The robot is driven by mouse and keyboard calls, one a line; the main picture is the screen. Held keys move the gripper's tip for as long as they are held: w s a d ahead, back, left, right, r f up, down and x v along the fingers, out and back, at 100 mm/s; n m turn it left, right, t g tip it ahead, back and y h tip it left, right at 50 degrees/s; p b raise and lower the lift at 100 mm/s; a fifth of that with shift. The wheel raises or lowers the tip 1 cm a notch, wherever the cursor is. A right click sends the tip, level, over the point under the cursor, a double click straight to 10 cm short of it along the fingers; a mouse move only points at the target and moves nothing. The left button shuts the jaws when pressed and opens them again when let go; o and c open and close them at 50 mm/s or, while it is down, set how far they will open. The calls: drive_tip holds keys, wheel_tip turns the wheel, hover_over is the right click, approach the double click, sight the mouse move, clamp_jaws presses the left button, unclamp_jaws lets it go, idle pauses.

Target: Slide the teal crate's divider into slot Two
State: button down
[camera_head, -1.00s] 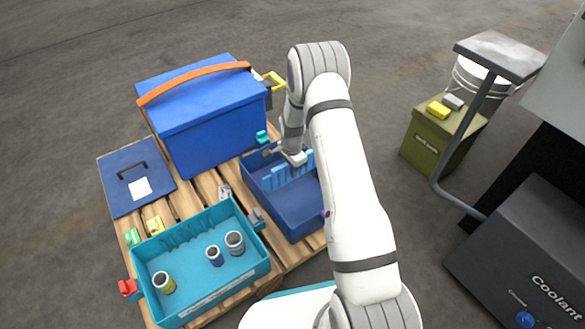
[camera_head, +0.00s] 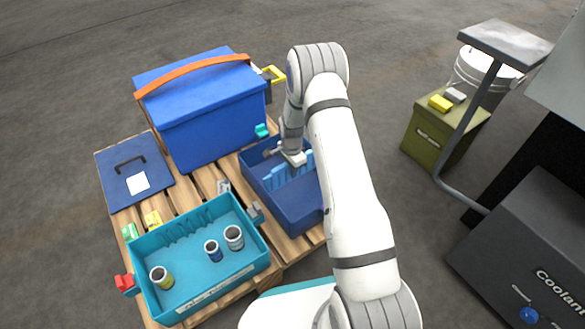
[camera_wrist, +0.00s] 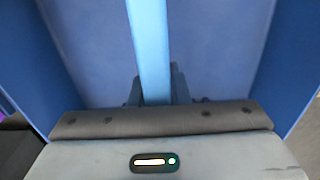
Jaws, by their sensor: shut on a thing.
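The teal crate (camera_head: 232,290) stands open on the pallet at the lower left. Ribs forming slots (camera_head: 188,226) show on its far inner wall; I cannot read any slot labels. My gripper (camera_head: 292,163) is inside or just above the dark blue crate (camera_head: 296,214), right of the teal crate. It is shut on a light blue divider (camera_head: 276,177), whose top edge shows as a pale strip between the jaws in the wrist view (camera_wrist: 148,45). The divider's lower part is hidden, so I cannot tell whether it touches the crate floor.
Several cups, including a white-rimmed one (camera_head: 234,237), stand in the teal crate. A big blue cooler box (camera_head: 205,130) with an orange strap stands behind. A blue lid (camera_head: 120,190) lies at the left. A metal post (camera_head: 470,115) and a dark machine (camera_head: 535,240) stand at the right.

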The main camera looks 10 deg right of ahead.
drive_tip(key=shift+f+b, duration=1.2)
drive_tip(key=shift+f, duration=1.3)
unclamp_jaws()
drive_tip(key=shift+s, duration=0.1)
drive_tip(key=shift+r+p, duration=2.2)
drive_tip(key=shift+r, duration=1.3)
